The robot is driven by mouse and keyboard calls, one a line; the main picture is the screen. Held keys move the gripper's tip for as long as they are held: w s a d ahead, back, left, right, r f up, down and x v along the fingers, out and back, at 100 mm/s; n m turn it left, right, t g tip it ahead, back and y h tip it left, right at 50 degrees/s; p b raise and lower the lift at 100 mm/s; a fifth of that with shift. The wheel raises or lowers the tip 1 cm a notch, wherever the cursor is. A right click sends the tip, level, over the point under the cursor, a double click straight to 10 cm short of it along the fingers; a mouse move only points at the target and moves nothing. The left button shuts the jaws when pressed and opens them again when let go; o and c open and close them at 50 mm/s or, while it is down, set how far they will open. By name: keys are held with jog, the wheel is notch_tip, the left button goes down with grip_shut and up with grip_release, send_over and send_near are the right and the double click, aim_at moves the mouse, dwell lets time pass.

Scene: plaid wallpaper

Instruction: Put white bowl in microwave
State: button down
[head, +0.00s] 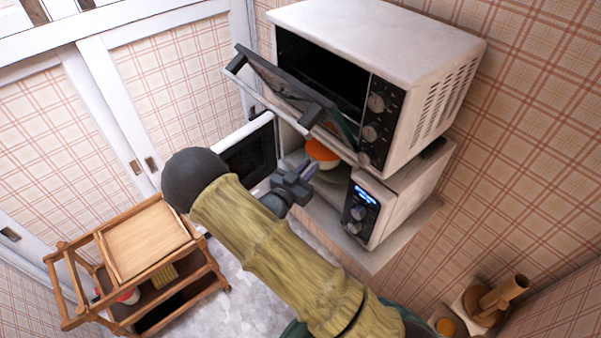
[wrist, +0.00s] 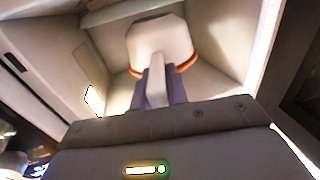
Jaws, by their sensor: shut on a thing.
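The white bowl (head: 325,164) has an orange inside and rim. In the head view it is within the opening of the lower microwave (head: 397,200). The microwave's door (head: 250,150) stands open to the left. My gripper (head: 308,168) reaches in at the opening and is shut on the bowl. In the wrist view my gripper's purple fingers (wrist: 160,88) pinch the bowl's near side, and the white bowl (wrist: 158,40) with its orange rim is surrounded by the pale inner walls. Whether the bowl touches the microwave floor cannot be told.
A white toaster oven (head: 385,30) sits above the microwave, its glass door (head: 290,90) hanging partly open just above my gripper. A wooden cart (head: 145,240) stands at lower left. A wooden object (head: 495,298) is at lower right. Plaid walls close in the corner.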

aim_at(321, 163)
jog(key=shift+s+d+p+x, duration=0.1)
jog(key=shift+s+d+x, duration=0.1)
jog(key=shift+x, duration=0.95)
jog(key=shift+s+d+p+x, duration=0.15)
jog(key=shift+d+x, duration=0.1)
jog(key=shift+x, duration=0.9)
jog(key=shift+s+d+p+x, duration=0.1)
jog(key=shift+s+d+x, duration=0.1)
jog(key=shift+x, duration=0.95)
jog(key=shift+w+d, duration=0.25)
jog(key=shift+d, duration=0.3)
jog(key=shift+w+d+f, duration=0.1)
jog(key=shift+d+f, duration=0.1)
jog(key=shift+f, duration=0.1)
jog(key=shift+w+f+b, duration=0.1)
jog(key=shift+f+b, duration=0.35)
jog(key=shift+b, duration=0.2)
jog(key=shift+f+b, duration=0.3)
jog(key=shift+b, duration=0.05)
jog(key=c, duration=1.3)
grip_release()
jog(key=shift+f, duration=0.1)
